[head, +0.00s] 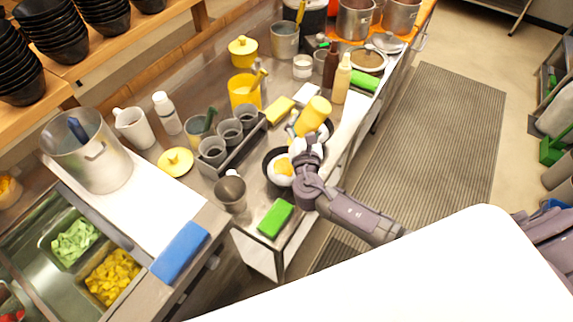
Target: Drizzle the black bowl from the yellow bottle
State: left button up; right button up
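A black bowl (266,171) with white and yellow contents sits near the counter's front edge. My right gripper (303,148) is just beside and above it, its arm coming from the lower right. A yellow bottle (315,111) is tilted just beyond the gripper, its top end toward the lower left. The gripper overlaps this area, so its fingers and any grip on the bottle are unclear. A second dark bowl rim (329,128) shows beside the bottle. A paler yellow bottle (342,82) stands upright farther back. My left gripper is not in view.
A dark caddy with grey cups (230,130) stands left of the bowl. A grey metal cup (231,195) and green sponge (275,218) are near the front edge. A yellow container (244,92) stands behind. Open floor mat (440,150) lies to the right.

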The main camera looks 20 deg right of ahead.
jog(key=shift+r, duration=0.15)
notch_tip(320, 180, up, 2)
jog(key=shift+r+p, duration=0.25)
jog(key=shift+p, duration=0.95)
jog(key=shift+f, duration=0.1)
